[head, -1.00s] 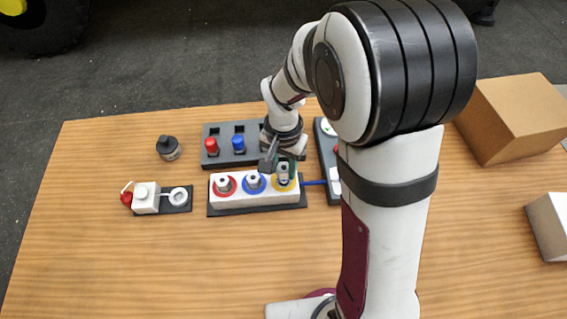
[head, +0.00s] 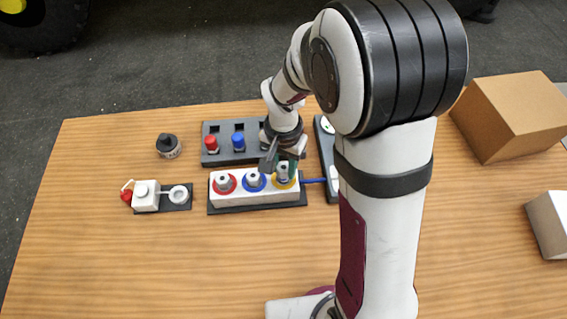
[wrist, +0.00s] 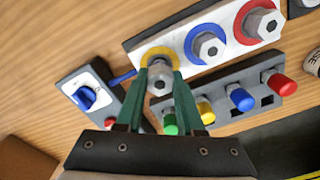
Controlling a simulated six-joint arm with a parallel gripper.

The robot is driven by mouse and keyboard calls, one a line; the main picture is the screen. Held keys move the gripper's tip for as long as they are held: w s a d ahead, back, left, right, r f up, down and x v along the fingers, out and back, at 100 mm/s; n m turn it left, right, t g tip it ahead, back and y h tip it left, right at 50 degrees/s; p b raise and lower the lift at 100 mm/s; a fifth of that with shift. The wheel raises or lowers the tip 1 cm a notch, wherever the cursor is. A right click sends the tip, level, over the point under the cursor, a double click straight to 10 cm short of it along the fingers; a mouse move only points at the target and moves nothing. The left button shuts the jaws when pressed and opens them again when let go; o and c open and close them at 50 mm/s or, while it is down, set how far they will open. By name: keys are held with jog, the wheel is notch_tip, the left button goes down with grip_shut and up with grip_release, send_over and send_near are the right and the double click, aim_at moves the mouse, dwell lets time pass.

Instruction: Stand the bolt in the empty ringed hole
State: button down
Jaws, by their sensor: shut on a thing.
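A white block (head: 240,197) holds a red ring, a blue ring and a yellow ring. Silver hex bolts stand in the red ring (head: 224,183) and the blue ring (head: 254,181). My gripper (head: 280,162) is over the right end of the block, at the yellow ring (head: 292,184). In the wrist view my green fingers (wrist: 160,76) are shut on a silver bolt (wrist: 159,84) in front of the yellow ring (wrist: 166,50). The bolt looks about upright at the ring. Its lower end is hidden, so I cannot tell how deep it sits.
Behind the block is a grey rack (head: 222,157) with coloured pegs. A grey panel with a blue knob (wrist: 85,97) stands beside the block. A small white valve unit (head: 146,196) and a dark-capped bottle (head: 168,147) are left. Cardboard boxes (head: 510,115) are right. The front table is clear.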

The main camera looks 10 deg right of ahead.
jog(key=shift+f, duration=0.25)
jog(key=shift+f, duration=0.55)
jog(key=shift+c, duration=2.2)
grip_release()
notch_tip(320, 180, up, 7)
